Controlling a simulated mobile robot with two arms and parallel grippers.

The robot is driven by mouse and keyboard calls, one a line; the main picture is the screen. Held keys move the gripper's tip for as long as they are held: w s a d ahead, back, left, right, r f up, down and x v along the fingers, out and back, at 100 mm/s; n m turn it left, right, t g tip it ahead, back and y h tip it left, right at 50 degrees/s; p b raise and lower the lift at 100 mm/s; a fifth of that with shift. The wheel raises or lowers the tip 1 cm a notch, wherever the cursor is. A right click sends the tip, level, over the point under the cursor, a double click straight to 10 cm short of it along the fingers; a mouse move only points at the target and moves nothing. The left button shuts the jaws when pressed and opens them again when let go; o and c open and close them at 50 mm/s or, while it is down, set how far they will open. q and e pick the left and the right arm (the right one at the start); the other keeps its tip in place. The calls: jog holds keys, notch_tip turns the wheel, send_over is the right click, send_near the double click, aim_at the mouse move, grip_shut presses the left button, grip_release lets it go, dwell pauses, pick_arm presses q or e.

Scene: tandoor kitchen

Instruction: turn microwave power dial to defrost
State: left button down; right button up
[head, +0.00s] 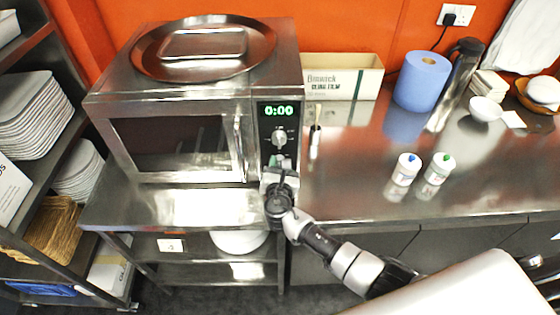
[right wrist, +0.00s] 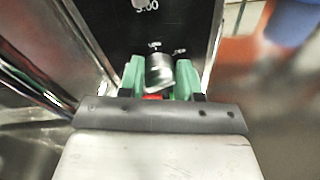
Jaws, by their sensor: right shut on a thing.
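The steel microwave (head: 175,145) stands on the counter, door shut, its green display (head: 279,111) reading 0:00. A round silver upper dial (head: 279,142) is on its black control panel, uncovered. My right gripper (head: 281,168) is at the panel's lower part, in front of the lower dial, which it mostly hides in the head view. In the right wrist view the green fingers of my right gripper (right wrist: 159,80) are on both sides of the silver lower dial (right wrist: 159,70), shut on it. The printed labels above it are too blurred to read. My left gripper is not in view.
A steel tray (head: 205,45) lies on top of the microwave. The microwave door handle (head: 238,145) is just left of the panel. Right of it are a cardboard box (head: 342,76), a blue paper roll (head: 422,80) and two white bottles (head: 405,169). The front counter between is mostly clear.

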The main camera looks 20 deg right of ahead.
jog(key=shift+n+p, duration=0.35)
jog(key=shift+n, duration=0.45)
jog(key=o, duration=0.9)
jog(key=b+v, duration=0.2)
jog(key=v, duration=0.8)
jog(key=shift+s+a, duration=0.3)
jog(key=shift+s, duration=0.05)
